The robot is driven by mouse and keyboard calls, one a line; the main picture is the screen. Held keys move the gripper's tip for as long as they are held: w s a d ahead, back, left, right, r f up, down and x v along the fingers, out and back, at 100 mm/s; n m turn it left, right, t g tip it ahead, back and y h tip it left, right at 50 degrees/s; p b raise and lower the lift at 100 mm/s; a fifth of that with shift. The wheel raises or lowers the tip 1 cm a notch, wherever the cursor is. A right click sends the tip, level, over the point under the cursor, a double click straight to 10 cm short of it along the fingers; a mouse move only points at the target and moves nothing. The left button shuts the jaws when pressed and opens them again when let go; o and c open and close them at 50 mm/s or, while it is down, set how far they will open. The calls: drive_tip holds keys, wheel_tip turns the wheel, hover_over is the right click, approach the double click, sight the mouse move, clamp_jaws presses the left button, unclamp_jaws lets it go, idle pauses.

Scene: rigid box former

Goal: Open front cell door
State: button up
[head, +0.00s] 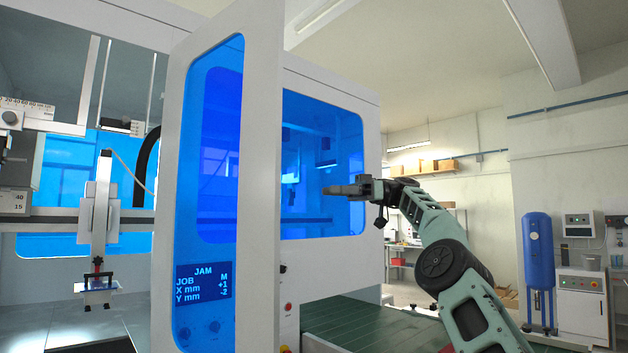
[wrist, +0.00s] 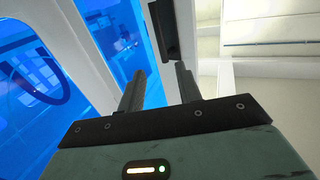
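The front cell door (head: 259,200), a tall white frame with a blue tinted window, stands swung outward from the cell, with the cell's inside open to view at the left. A dark bar, which looks like a handle, shows on a white upright in the wrist view (wrist: 164,30). My gripper (head: 328,190) is to the right of the door in the head view, in front of the side window. In the wrist view my gripper (wrist: 160,82) has its two fingers apart with nothing between them; the dark bar lies beyond the tips, apart from them.
The cell's white side wall with a blue window (head: 322,165) stands behind my gripper. A green conveyor (head: 345,322) runs below it. A control panel with a red button (head: 289,307) is beside the door. A blue tank (head: 538,262) stands far right.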

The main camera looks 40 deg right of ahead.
drive_tip(key=shift+p+v, duration=0.35)
drive_tip(key=shift+v, duration=0.75)
drive_tip(key=shift+s+f, duration=0.1)
